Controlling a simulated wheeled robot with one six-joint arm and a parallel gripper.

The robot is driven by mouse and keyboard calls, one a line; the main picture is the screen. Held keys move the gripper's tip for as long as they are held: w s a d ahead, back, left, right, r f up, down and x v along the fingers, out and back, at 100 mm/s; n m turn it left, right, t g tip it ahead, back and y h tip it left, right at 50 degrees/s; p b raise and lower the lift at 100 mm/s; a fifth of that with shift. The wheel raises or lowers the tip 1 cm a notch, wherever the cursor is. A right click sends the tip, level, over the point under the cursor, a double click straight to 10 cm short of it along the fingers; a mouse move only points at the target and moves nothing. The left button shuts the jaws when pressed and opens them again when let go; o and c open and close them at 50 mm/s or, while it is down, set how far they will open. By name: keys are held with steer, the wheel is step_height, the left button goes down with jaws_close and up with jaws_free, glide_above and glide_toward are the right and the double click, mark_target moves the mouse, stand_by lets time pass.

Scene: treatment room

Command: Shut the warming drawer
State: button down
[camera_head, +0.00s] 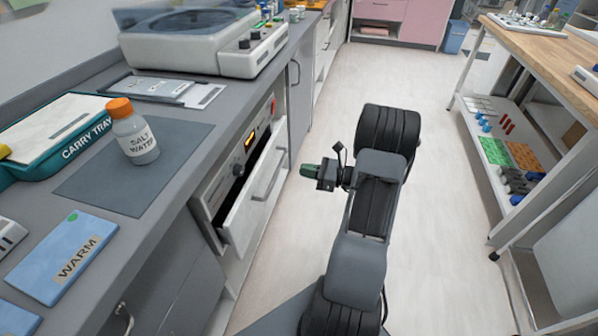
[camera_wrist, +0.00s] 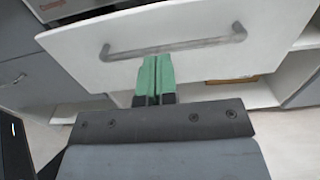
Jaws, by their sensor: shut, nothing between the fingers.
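The warming drawer (camera_head: 262,192) is a white-fronted drawer with a grey bar handle (camera_head: 270,175), under the counter at the left in the head view. It stands partly open, with a dark gap behind its front. In the wrist view the drawer front (camera_wrist: 190,30) fills the upper middle, with its handle (camera_wrist: 172,47) across it. My gripper (camera_head: 306,171) has green fingertips and points left toward the drawer front, apart from it in the head view. In the wrist view the fingertips (camera_wrist: 156,62) are shut together, empty, just below the handle in the picture.
The counter holds a salt water bottle (camera_head: 134,132), a teal carry tray (camera_head: 62,138), a blue WARM pack (camera_head: 66,258) and a lidded machine (camera_head: 205,40). A wooden-topped shelf cart (camera_head: 548,50) stands at the right. The floor (camera_head: 430,220) between is clear.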

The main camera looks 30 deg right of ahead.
mark_target(263, 162)
steer(key=b+x, duration=0.2)
steer(key=x, duration=0.9)
steer(key=shift+w+a, duration=0.2)
steer(key=shift+a, duration=0.15)
steer(key=shift+w, duration=0.1)
